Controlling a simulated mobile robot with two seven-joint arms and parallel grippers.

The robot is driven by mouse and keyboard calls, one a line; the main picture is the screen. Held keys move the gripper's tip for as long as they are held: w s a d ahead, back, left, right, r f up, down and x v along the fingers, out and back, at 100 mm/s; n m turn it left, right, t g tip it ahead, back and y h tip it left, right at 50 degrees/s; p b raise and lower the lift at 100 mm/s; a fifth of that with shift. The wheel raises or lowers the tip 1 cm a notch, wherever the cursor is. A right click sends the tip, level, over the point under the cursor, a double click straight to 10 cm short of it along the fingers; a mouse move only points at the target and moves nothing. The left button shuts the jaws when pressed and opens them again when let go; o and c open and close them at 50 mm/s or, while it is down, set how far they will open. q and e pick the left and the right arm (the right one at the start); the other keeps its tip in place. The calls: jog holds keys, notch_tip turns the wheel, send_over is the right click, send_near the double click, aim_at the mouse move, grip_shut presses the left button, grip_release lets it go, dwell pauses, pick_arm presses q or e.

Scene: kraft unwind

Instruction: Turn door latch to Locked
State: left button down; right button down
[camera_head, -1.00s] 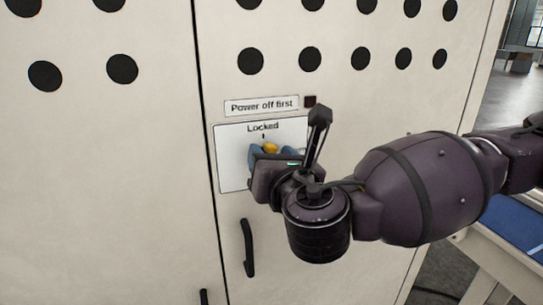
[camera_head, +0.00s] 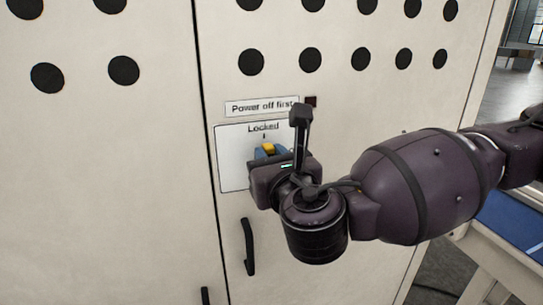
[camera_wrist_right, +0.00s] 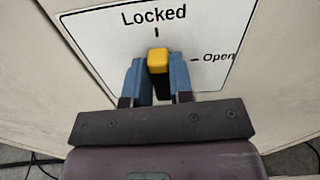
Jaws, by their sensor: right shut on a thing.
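The door latch (camera_wrist_right: 158,62) is a yellow-tipped knob on a white label plate (camera_wrist_right: 215,35). In the right wrist view its yellow tip lies just below the tick under "Locked", with the "Open" tick to its right. The latch's yellow tip also shows in the head view (camera_head: 267,148), under the word "Locked". My right gripper (camera_wrist_right: 158,78) has its blue fingers on either side of the latch and is shut on it. The gripper (camera_head: 268,153) hides the lower part of the latch and plate in the head view. My left gripper is not in view.
The cabinet door (camera_head: 350,110) has rows of black round holes above. A black door handle (camera_head: 248,247) is below. A blue-topped table (camera_head: 515,222) stands at the right.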

jog(key=shift+c, duration=2.2)
grip_release()
jog(key=shift+v, duration=3)
